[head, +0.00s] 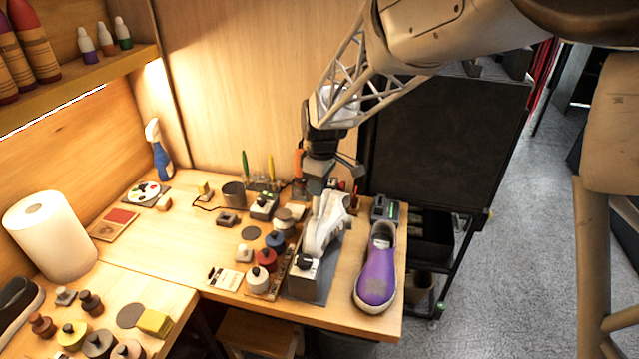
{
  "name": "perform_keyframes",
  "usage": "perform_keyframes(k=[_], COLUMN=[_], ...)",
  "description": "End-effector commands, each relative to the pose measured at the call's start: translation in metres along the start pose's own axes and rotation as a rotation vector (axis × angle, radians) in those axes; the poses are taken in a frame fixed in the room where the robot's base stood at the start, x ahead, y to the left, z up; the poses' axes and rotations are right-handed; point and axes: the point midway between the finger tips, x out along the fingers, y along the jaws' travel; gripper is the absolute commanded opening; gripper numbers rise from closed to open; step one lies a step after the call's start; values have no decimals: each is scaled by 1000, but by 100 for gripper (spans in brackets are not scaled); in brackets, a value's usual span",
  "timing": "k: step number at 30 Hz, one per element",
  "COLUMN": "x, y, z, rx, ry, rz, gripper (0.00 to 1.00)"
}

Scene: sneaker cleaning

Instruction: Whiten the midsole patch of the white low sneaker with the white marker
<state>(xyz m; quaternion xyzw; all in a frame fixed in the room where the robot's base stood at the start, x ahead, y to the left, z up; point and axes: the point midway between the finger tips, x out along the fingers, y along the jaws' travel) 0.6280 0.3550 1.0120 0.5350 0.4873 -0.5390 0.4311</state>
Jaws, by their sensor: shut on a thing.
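The white low sneaker (330,226) sits raised on a grey stand (310,284) near the right part of the bench. My gripper (318,190) is over the sneaker's left side, pointing down. It is shut on a slim pale thing that looks like the white marker (316,204). The marker's lower end is close to the sneaker, and I cannot tell whether it touches. The midsole patch cannot be made out at this size, and the gripper covers part of the area behind the shoe.
A purple shoe (377,275) stands right of the stand, by the bench edge. Several lidded jars (267,259) crowd the stand's left. Upright tools (270,170) and a dark cup (234,193) stand behind. A paper towel roll (50,236) is far left.

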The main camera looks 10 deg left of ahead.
Motion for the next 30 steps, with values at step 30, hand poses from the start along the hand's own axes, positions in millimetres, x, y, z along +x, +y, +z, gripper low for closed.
perform_keyframes(k=[30], x=[0], y=[18], z=[-3], rx=[0], ry=[0], rz=[0], gripper=[0])
